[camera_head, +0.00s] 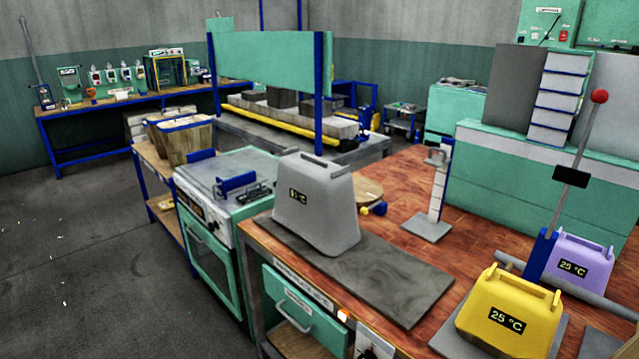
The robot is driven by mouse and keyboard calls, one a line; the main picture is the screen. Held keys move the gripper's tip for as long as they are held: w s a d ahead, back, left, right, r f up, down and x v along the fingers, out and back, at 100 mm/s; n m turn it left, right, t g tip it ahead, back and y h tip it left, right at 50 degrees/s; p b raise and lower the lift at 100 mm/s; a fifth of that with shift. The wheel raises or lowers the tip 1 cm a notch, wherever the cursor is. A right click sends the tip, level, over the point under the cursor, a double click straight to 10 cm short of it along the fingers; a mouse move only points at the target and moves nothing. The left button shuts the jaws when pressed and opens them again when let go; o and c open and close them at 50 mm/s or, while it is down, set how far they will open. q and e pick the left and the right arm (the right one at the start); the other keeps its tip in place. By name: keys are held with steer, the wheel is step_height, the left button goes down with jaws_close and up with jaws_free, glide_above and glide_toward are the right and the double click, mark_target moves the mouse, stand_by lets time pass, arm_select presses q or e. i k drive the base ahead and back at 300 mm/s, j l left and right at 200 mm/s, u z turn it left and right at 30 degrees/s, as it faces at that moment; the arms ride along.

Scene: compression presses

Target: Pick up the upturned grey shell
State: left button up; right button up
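Neither of my grippers shows in the head view.
A yellow unit (510,312) and a purple unit (578,262), both reading 25 °C, stand at the right by a red-knobbed lever (599,97). A height stand (438,190) is behind the slab. A green oven (225,215) stands left. The slab's right part is clear.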

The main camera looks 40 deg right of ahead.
mark_target(314, 198)
steer(key=i+j+z, duration=0.15)
steer(key=i+z, duration=0.3)
steer(key=i+j+z, duration=0.2)
steer(key=z, duration=0.25)
steer(key=i+j+z, duration=0.55)
steer(key=j+z, duration=0.3)
